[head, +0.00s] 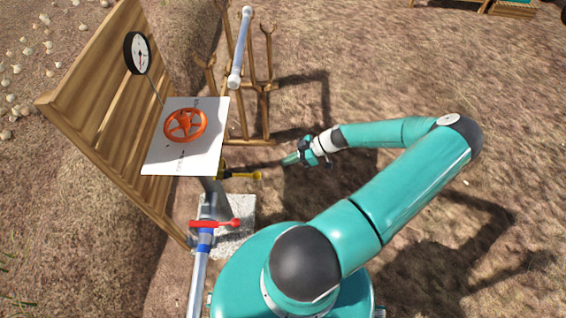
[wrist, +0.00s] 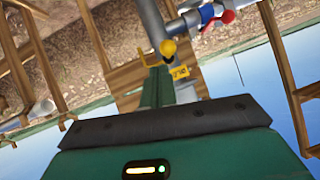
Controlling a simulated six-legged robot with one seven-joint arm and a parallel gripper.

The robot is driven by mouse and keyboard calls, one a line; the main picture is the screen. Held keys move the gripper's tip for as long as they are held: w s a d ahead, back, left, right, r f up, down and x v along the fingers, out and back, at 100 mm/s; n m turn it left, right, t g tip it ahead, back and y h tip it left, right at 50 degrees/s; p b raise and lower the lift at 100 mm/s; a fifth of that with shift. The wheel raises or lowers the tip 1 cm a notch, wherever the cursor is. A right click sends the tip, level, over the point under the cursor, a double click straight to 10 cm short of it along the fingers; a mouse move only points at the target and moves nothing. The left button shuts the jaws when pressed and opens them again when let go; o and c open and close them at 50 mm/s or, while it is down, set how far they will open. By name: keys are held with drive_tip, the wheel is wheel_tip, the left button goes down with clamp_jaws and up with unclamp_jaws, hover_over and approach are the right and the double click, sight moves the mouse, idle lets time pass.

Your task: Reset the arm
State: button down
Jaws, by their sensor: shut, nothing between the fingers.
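My teal arm reaches out to the right and bends back toward the left in the head view. My gripper (head: 290,159) is shut and empty, with its tip pointing left, a little right of a yellow-handled lever (head: 243,175). In the wrist view my gripper (wrist: 158,85) shows its teal fingers together, and the yellow handle (wrist: 168,48) lies just beyond the tips. I cannot tell whether they touch, though the head view shows a gap.
An orange wheel (head: 185,125) sits on a white panel (head: 206,160) by a wooden board (head: 90,110) with a gauge (head: 138,53). A red lever (head: 215,223) is on the pipe (head: 199,275) below. A wooden rack (head: 268,88) holds a white tube (head: 240,48). Ground to the right is open.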

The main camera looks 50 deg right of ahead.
idle(0.6)
drive_tip(key=w+a+r+m+g+h, duration=0.1)
drive_tip(key=w+a+r+g+h, duration=0.15)
drive_tip(key=a+r, duration=0.45)
drive_tip(key=w+a+r+m+g+h, duration=0.1)
drive_tip(key=w+a+r+g+h, duration=0.15)
drive_tip(key=r, duration=0.85)
drive_tip(key=w+a+r+m+g+h, duration=0.1)
drive_tip(key=a+r+g+h, duration=0.3)
drive_tip(key=r, duration=0.6)
drive_tip(key=s+a+r+m+t, duration=0.2)
drive_tip(key=s+a+r+t, duration=0.1)
drive_tip(key=a+r, duration=0.5)
drive_tip(key=s+a+r+m+t, duration=0.2)
drive_tip(key=s+a+r+t, duration=0.1)
drive_tip(key=a+r, duration=0.6)
drive_tip(key=shift+s+a+t, duration=0.4)
drive_tip(key=shift+s+a, duration=0.4)
drive_tip(key=shift+s, duration=0.1)
